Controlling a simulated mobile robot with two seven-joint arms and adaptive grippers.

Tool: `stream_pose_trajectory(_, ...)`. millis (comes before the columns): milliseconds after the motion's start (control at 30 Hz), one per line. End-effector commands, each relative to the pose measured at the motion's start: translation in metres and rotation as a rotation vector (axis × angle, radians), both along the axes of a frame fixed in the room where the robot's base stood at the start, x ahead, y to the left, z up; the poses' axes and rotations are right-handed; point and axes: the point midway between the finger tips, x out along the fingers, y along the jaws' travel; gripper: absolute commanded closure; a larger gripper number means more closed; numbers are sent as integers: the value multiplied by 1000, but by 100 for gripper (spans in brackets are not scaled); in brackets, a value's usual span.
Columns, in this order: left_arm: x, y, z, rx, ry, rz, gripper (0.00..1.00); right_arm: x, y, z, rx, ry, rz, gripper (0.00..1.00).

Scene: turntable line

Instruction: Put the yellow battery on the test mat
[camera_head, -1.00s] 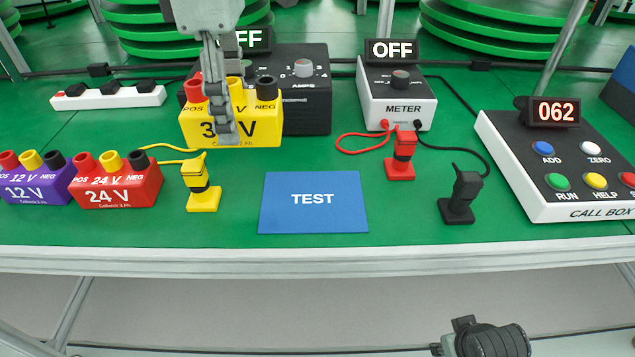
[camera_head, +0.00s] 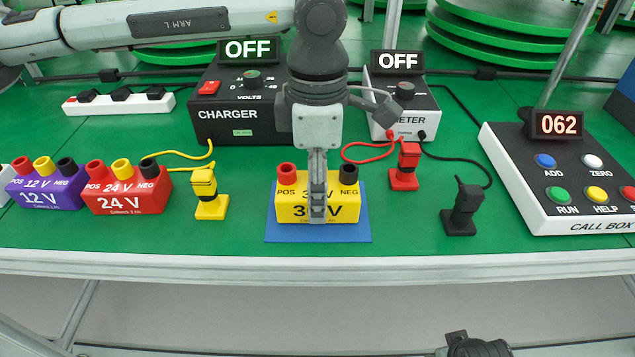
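The yellow battery (camera_head: 290,205), marked POS and NEG with a red and a black terminal showing, is over the blue test mat (camera_head: 318,239). It looks seated on the mat, though a small gap beneath it cannot be ruled out. The mat shows along its front and side edges. My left gripper (camera_head: 318,215) points down in front of the battery's middle, its fingers overlapping the front face and hiding the middle terminal. The fingers appear closed around the battery's middle. My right gripper (camera_head: 478,345) is partly in view at the bottom edge, below the table; its fingers are not clear.
The charger (camera_head: 230,120) and meter (camera_head: 425,110) stand behind, both reading OFF. Purple (camera_head: 42,190) and red (camera_head: 125,192) batteries are at left. Yellow (camera_head: 210,205), red (camera_head: 405,170) and black (camera_head: 461,212) plugs flank the mat. The call box (camera_head: 570,185) is at right.

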Motion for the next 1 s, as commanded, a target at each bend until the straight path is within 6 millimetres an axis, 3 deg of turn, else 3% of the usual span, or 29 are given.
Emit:
stream_pose_trajectory(300,0,-1,-1,-3,-3,-1,100,-4,2,-6,4,12,-2,60)
stream_pose_trajectory(500,0,0,-3,-3,-3,-1,100,1,3,5,1,-5,-1,60)
stream_pose_trajectory(533,0,0,-3,-1,-1,-1,43,1,3,8,0,-6,-1,60)
stream_pose_trajectory(700,0,0,-3,-1,-1,-1,25,1,0,10,-4,-5,-4,60)
stream_pose_trajectory(1000,0,0,-2,-1,-1,-1,25,-3,-3,6,-8,6,-3,60)
